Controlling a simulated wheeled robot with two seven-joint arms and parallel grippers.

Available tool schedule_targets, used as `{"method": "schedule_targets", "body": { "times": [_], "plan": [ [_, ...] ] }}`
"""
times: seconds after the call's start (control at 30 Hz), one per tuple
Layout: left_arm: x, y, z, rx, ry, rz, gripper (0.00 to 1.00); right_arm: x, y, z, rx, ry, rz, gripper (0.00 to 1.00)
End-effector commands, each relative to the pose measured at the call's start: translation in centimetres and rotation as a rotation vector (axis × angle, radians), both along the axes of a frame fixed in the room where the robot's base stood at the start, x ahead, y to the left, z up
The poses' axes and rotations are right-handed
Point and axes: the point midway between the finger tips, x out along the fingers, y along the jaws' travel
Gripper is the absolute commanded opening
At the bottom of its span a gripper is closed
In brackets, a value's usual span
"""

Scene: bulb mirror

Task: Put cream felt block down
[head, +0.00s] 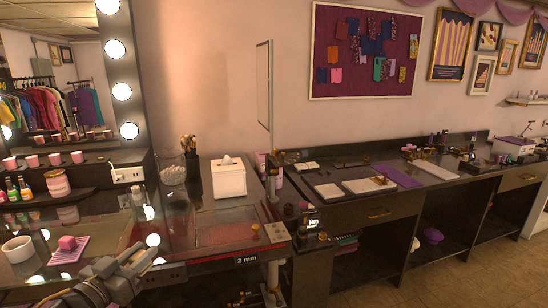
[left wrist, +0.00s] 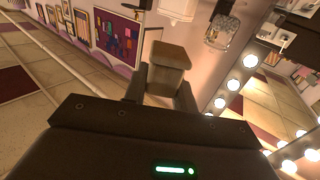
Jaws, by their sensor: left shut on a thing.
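The cream felt block (left wrist: 170,54) looks tan in the left wrist view, where it sits between the two fingers of my left gripper (left wrist: 160,85). The fingers are shut on it, and its outer end sticks out past them. In the head view my left gripper (head: 138,258) is at the lower left, over the front of the lit mirror counter. I cannot make out the block clearly there. My right gripper is in neither view.
A pink block on a striped mat (head: 68,250) and a white cup (head: 18,249) are left of my gripper. A white tissue box (head: 229,180), a glass jar (head: 172,171) and a brush holder (head: 191,165) stand behind. A bulb mirror (head: 122,92) rises at left.

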Motion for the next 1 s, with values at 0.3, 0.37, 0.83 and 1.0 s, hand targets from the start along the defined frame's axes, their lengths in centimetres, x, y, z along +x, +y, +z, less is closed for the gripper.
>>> {"method": "schedule_targets", "body": {
  "times": [0.3,0.37,0.83,1.0],
  "plan": [
    [-6.3,-9.3,-8.7,-0.008,0.007,-0.244,0.05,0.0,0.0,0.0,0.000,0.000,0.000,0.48],
    [-6.9,-9.7,-9.6,-0.007,0.004,-0.253,0.05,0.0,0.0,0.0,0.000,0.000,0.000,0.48],
    [-7.6,-9.7,-10.8,-0.001,-0.002,-0.256,0.05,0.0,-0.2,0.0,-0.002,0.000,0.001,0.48],
    [-7.1,-9.7,-9.8,0.002,-0.006,-0.256,0.05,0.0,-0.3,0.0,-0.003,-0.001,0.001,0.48]
  ]
}}
